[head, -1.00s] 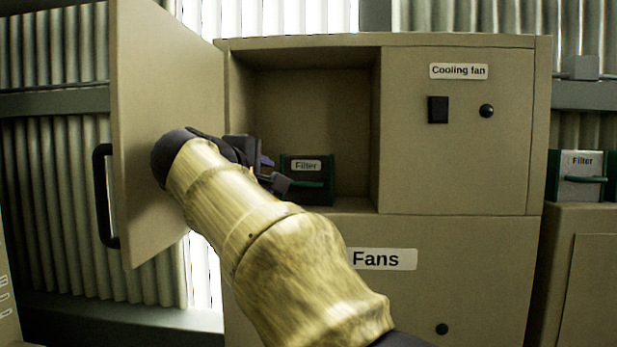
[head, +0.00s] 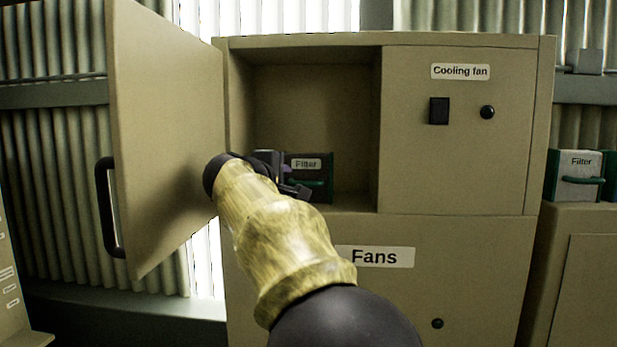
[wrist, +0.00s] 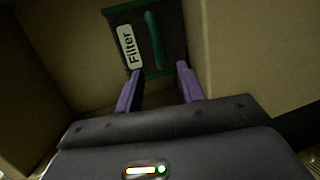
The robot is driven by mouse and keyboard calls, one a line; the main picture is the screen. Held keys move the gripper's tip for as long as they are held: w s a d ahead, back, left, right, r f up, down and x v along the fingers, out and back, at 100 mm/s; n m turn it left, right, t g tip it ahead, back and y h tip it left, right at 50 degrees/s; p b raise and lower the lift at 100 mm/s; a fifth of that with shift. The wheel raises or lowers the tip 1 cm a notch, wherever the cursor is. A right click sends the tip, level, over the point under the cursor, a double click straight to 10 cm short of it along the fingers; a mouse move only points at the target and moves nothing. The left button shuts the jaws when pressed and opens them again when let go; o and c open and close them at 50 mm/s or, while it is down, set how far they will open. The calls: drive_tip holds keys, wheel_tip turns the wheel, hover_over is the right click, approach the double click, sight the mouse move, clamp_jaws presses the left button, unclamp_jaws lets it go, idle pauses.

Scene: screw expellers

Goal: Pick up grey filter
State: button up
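A dark grey filter (head: 318,167) with green edges, a green handle and a "Filter" label stands in the open upper-left compartment of the cabinet. It also shows in the wrist view (wrist: 174,28), with its handle (wrist: 155,40) facing me. My gripper (wrist: 160,72) is open, with its two purple fingers apart and nothing between them. The fingertips point at the filter's front and overlap its near edge in that view; I cannot tell whether they touch. In the head view my gripper (head: 292,187) is at the compartment mouth, partly hiding the filter's lower left. A lighter grey filter (head: 578,190) stands on the right cabinet.
The cabinet door (head: 165,130) with a black handle (head: 107,205) stands open at the left, close to my arm. The compartment's side wall (head: 368,130) bounds the right. A "Cooling fan" panel (head: 460,155) has a switch and knob. The compartment's upper part is empty.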

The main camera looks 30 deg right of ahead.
sight(293, 183)
drive_tip(key=p+x, duration=0.2)
drive_tip(key=x, duration=0.1)
drive_tip(key=shift+w+d, duration=0.1)
drive_tip(key=shift+d, duration=0.2)
drive_tip(key=shift+w+d+f+p, duration=0.25)
drive_tip(key=shift+w+d+p, duration=0.05)
drive_tip(key=shift+w+d, duration=0.1)
drive_tip(key=shift+s+a, duration=0.1)
drive_tip(key=shift+c, duration=0.2)
clamp_jaws()
